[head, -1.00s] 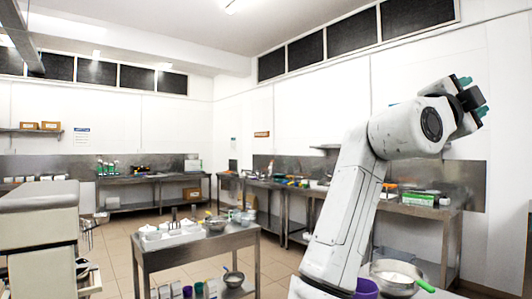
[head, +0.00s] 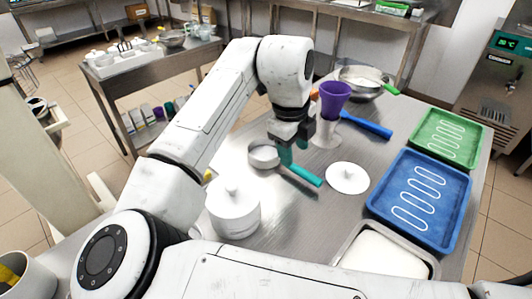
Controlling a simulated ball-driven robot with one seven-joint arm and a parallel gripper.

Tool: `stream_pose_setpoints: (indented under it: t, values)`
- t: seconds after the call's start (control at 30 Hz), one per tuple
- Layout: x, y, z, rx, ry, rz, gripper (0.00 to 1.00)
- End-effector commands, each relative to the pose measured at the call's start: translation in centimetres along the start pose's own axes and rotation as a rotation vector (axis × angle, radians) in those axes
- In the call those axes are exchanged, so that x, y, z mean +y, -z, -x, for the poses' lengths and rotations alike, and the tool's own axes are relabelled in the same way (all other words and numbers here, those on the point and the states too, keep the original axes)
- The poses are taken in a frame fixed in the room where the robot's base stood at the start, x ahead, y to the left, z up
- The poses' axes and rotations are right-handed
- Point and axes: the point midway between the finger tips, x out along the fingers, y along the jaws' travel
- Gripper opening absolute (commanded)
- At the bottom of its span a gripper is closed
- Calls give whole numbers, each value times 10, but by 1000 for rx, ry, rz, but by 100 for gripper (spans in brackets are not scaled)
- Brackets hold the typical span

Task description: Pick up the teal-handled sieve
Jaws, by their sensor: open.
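The teal-handled sieve (head: 263,157) lies on the steel table, its round metal bowl on the left and its teal handle pointing down to the right. My gripper (head: 293,150) points down just above the sieve, over the part where the handle meets the bowl. Its dark jaws with teal tips are open. A fingertip overlaps the start of the handle in the picture, and I cannot tell whether it touches. No wrist view is given.
A purple cup (head: 334,98), a blue-handled tool (head: 366,124) and a metal bowl (head: 362,84) stand behind. Green (head: 447,137) and blue (head: 420,197) trays lie right.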

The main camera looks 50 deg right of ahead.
Motion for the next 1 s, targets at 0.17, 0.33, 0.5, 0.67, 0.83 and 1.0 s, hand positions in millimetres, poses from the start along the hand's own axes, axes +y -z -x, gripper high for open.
stream_pose_setpoints:
  t: [0.17, 0.33, 0.5, 0.67, 0.83, 1.0]
  values:
    - [0, 0, -17, 1, 2, 1, 50]
    - [-1, -2, -31, 0, 1, 1, 50]
    - [-2, -4, -56, 1, 2, 1, 50]
    - [-2, -4, -69, 0, 3, 1, 50]
    - [-2, -4, -71, -1, 3, 0, 50]
    - [-2, -4, -71, -1, 3, 0, 41]
